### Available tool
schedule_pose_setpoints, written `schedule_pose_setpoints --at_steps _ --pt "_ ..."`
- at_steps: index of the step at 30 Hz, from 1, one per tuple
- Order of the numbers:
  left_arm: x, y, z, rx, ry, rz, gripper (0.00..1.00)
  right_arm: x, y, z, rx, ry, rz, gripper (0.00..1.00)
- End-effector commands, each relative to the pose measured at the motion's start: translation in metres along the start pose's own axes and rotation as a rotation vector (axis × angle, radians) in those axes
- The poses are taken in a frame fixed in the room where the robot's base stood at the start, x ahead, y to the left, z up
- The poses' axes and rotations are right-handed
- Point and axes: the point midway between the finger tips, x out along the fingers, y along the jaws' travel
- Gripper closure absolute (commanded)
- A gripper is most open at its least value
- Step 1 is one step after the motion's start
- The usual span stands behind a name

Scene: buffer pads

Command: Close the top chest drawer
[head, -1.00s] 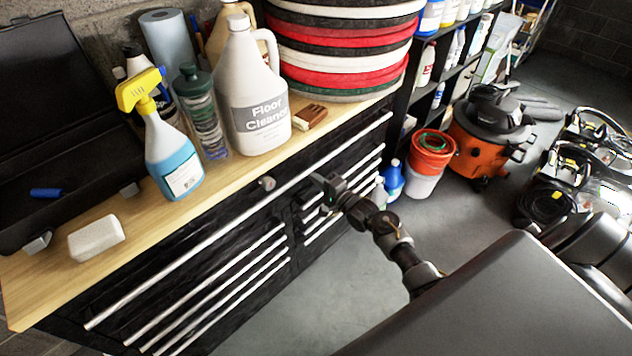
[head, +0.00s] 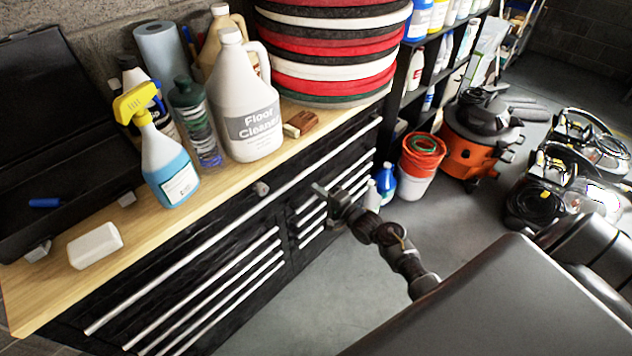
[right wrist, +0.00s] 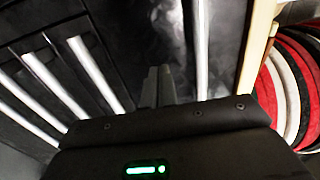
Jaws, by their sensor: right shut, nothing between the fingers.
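The black tool chest has a wide top drawer (head: 225,222) with one long silver handle bar, just under the wooden worktop. I see no gap or drawer interior at its front, so it looks closed or nearly so. A small round lock (head: 262,188) sits above the bar. My right gripper (head: 318,188) is in front of the chest, just below the long bar, near the smaller drawers. Its fingers are shut and empty. In the right wrist view the shut fingers (right wrist: 158,85) point at the chest between silver bars; contact cannot be told. My left gripper is not in view.
On the wooden worktop (head: 60,285) stand a spray bottle (head: 168,165), a floor cleaner jug (head: 247,110), a white block (head: 95,246) and stacked pads (head: 335,50). An orange vacuum (head: 470,150) and bucket (head: 418,170) stand right. Floor before the chest is clear.

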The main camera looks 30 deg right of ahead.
Motion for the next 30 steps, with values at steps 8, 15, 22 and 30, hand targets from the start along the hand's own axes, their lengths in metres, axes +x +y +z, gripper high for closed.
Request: schedule_pose_setpoints --at_steps 8,15,22,30 --pt "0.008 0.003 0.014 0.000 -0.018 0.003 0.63 -0.069 0.004 -0.005 -0.002 0.012 0.003 1.00" --pt "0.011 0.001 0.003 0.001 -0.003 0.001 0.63 -0.094 0.003 -0.006 -0.002 0.013 0.003 1.00" --pt "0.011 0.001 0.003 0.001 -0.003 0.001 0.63 -0.096 0.003 -0.005 -0.001 0.011 0.003 1.00" --pt "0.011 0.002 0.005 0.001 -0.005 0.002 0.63 -0.095 0.003 -0.004 -0.042 0.010 0.005 1.00"
